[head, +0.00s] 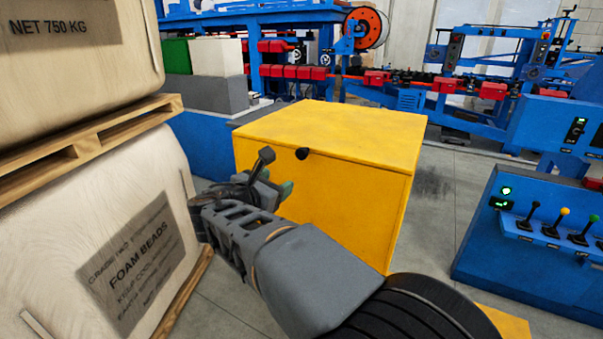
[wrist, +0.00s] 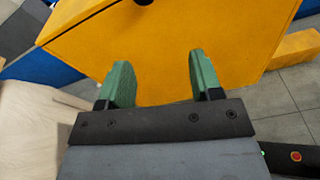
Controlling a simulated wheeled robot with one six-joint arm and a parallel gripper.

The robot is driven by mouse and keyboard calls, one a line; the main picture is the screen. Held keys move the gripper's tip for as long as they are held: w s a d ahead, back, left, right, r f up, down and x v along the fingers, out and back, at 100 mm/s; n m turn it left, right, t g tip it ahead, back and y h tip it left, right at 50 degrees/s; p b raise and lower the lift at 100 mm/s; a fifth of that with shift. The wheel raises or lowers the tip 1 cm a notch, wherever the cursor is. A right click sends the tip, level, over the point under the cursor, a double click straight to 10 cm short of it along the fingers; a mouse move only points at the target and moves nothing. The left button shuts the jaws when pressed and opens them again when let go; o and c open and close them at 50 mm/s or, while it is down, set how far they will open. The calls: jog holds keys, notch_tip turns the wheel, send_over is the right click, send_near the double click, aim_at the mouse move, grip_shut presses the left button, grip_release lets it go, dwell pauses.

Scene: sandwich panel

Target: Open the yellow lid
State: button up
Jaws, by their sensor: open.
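The yellow lid (head: 335,128) is the flat top of a yellow box (head: 350,205), and it lies closed. A small black knob (head: 302,154) sits at the lid's front edge; it also shows at the top of the wrist view (wrist: 143,2). My gripper (head: 277,182) is in front of the box, left of and a little below the knob in the head view. In the wrist view its two green fingers (wrist: 158,78) are spread apart with nothing between them, facing the box's yellow front. The gap to the box is hard to judge.
Large foam bead sacks (head: 130,235) on wooden pallets (head: 90,148) stand close at the left. A blue control console (head: 530,240) with levers stands at the right. Blue machinery (head: 300,70) lies behind the box. Grey floor (head: 440,190) is clear between box and console.

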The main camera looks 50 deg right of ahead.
aim_at(300, 154)
jog(key=w+d, duration=0.1)
jog(key=d, duration=0.3)
jog(key=w+d+r+n+h+b, duration=0.1)
jog(key=w+d, duration=0.1)
jog(key=d, duration=0.3)
jog(key=w+d+n, duration=0.1)
jog(key=d, duration=0.4)
jog(key=shift+w+d+r+t+h+b, duration=0.15)
jog(key=shift+w+t+h+b, duration=0.15)
jog(key=shift+t+h, duration=0.1)
grip_shut()
